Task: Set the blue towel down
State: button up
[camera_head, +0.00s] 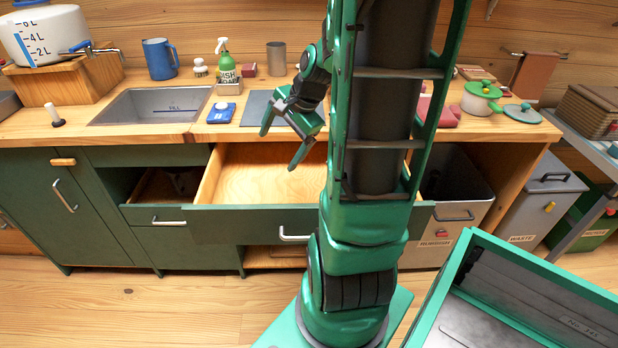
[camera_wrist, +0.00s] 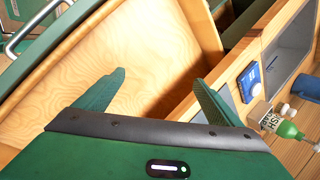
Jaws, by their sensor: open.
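My gripper (camera_head: 279,148) is open above the open drawer (camera_head: 255,172), with its fingers apart. In the wrist view, nothing shows between the fingertips of my gripper (camera_wrist: 159,77), and bare wood of the drawer floor (camera_wrist: 145,40) lies beyond them. I cannot make out a blue towel for certain. A flat grey-blue piece (camera_head: 256,106) lies on the counter behind my gripper, partly hidden by it. A small blue and white item (camera_head: 221,112) lies beside it, near the sink; it also shows in the wrist view (camera_wrist: 250,81).
The sink (camera_head: 150,106) is at the left. A green soap bottle (camera_head: 223,67), a blue mug (camera_head: 160,58) and a grey cup (camera_head: 276,58) stand at the counter's back. My arm hides part of the counter and drawer. A green-rimmed bin (camera_head: 470,245) is at front right.

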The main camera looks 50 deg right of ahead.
jog(key=s+a+r+n+g, duration=0.1)
jog(key=s+a+n+g, duration=0.1)
jog(key=s+a+n, duration=0.2)
jog(key=s+a+r+n+g, duration=0.2)
jog(key=s+n, duration=0.6)
jog(key=s, duration=0.5)
jog(key=shift+s+a+r+n+g+h, duration=0.15)
jog(key=shift+s+a+n+g+h, duration=0.2)
jog(key=shift+a+g, duration=0.6)
jog(key=shift+w+a+t, duration=0.1)
jog(key=shift+a+t, duration=0.15)
jog(key=shift+t, duration=0.1)
jog(key=shift+w+f, duration=0.25)
jog(key=shift+w, duration=0.3)
